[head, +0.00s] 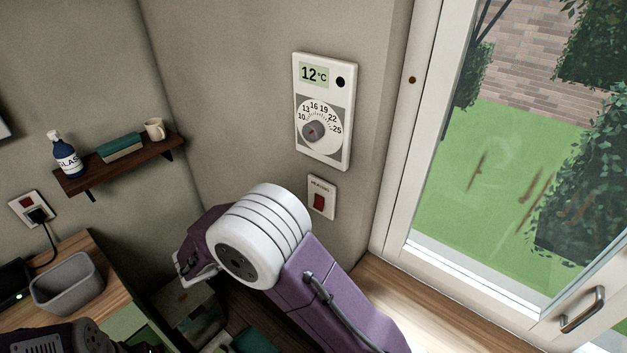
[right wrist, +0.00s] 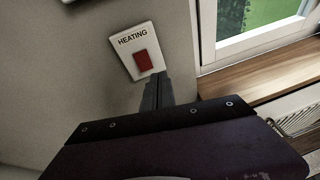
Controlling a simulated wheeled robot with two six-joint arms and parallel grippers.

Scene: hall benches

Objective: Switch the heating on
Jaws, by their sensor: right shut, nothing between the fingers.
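The heating switch (head: 320,197) is a white wall plate with a red rocker, below the thermostat (head: 323,110). In the right wrist view the plate (right wrist: 131,44) reads HEATING, and its red rocker (right wrist: 144,61) shows clearly. My right gripper (right wrist: 157,88) is shut and empty. Its fingertips overlap the plate's lower edge in that view, just below the rocker; I cannot tell if they touch. In the head view my right arm hides its fingertips. The thermostat reads 12 °C, and its round lamp is dark. My left gripper cannot be made out.
A window (head: 500,150) with a wooden sill (head: 400,300) is to the right. A shelf (head: 120,168) with a bottle, a teal box and a mug hangs at the left. A socket (head: 32,209) with a plug and a grey bin (head: 68,287) are further left.

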